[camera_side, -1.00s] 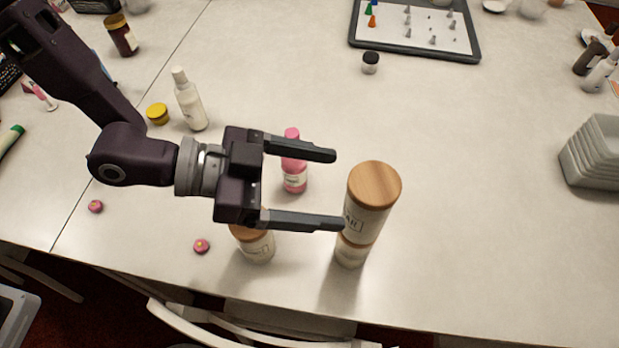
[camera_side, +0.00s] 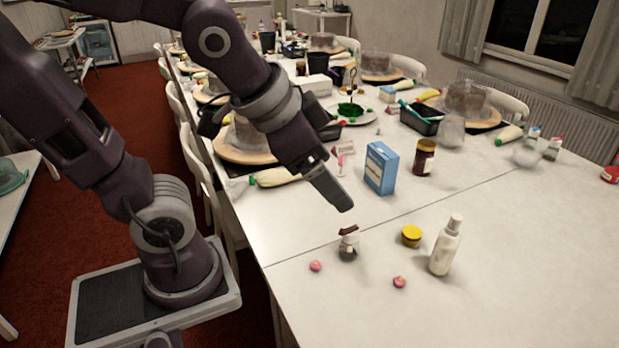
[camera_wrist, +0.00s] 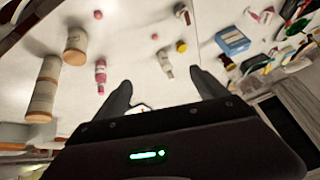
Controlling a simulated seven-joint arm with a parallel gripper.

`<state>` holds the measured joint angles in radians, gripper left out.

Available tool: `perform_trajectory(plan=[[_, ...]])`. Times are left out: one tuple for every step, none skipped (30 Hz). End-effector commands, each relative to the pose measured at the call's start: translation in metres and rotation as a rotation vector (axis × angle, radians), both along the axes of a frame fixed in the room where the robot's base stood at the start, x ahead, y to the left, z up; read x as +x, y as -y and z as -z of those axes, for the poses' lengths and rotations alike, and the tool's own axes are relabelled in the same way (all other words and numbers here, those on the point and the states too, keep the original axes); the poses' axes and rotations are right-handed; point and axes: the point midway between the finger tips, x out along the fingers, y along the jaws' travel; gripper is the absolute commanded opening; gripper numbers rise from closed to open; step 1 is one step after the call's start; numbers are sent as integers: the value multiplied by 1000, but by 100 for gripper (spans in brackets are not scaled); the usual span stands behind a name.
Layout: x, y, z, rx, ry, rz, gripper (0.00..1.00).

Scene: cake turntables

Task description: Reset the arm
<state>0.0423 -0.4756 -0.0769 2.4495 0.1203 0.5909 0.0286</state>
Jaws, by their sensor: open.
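My gripper (camera_side: 328,188) is over the near edge of the long white table in the side view, pointing down and to the right. In the wrist view its two fingers (camera_wrist: 162,88) are spread apart with nothing between them. In the side view one finger hides most of the other. A stack of two wood-lidded canisters (camera_wrist: 44,90) shows at the left of the wrist view, away from the fingers. A single canister (camera_wrist: 76,46) and a pink bottle (camera_wrist: 101,76) stand near it.
Cake turntables line the table farther back. The right side of the table is fairly clear.

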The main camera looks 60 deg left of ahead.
Motion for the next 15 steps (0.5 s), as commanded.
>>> perform_trajectory(plan=[[-26, -8, -5, -46, -15, -75, 83], [-40, -10, -5, -73, -33, -109, 83], [-55, -11, -4, -103, -51, -144, 83], [-64, -11, -4, -122, -64, -162, 83], [-71, -11, -3, -136, -74, -174, 83], [-77, -11, -3, -151, -83, -186, 83], [-80, -11, -2, -156, -88, -191, 83], [-81, -10, -2, -159, -91, -192, 83], [-82, -10, -2, -160, -93, -193, 83], [-82, -10, -2, -159, -93, -193, 83], [-81, -10, -2, -158, -93, -192, 83], [-81, -10, -2, -158, -92, -191, 83], [-81, -10, -2, -158, -92, -191, 83], [-81, -10, -2, -157, -92, -191, 83], [-81, -10, -2, -156, -92, -191, 83]])
